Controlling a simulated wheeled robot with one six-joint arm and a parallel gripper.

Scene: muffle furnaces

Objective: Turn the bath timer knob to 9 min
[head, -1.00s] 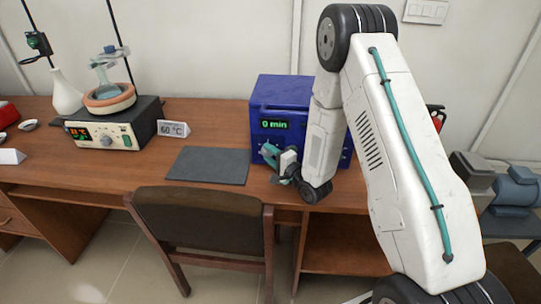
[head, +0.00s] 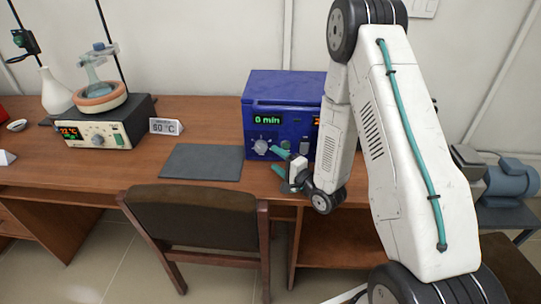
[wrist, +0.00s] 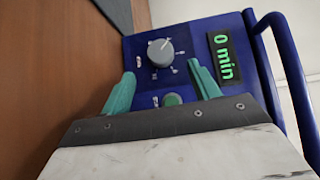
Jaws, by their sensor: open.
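The blue bath box (head: 257,88) stands on the desk against the wall, with a green display (head: 267,119) that reads 0 min. The grey timer knob (head: 261,147) is below the display. It also shows in the wrist view (wrist: 160,53), where the picture is turned sideways and the knob has a light pointer line. My gripper (head: 281,162) is in front of the box, just right of and below the knob. In the wrist view its teal fingers (wrist: 165,82) are spread apart and empty, and the knob lies beyond and between them. A green button (wrist: 172,99) shows between the fingers.
A grey mat (head: 201,162) lies on the desk left of the box. A chair (head: 200,225) is in front of the desk. My arm hides the box's right side.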

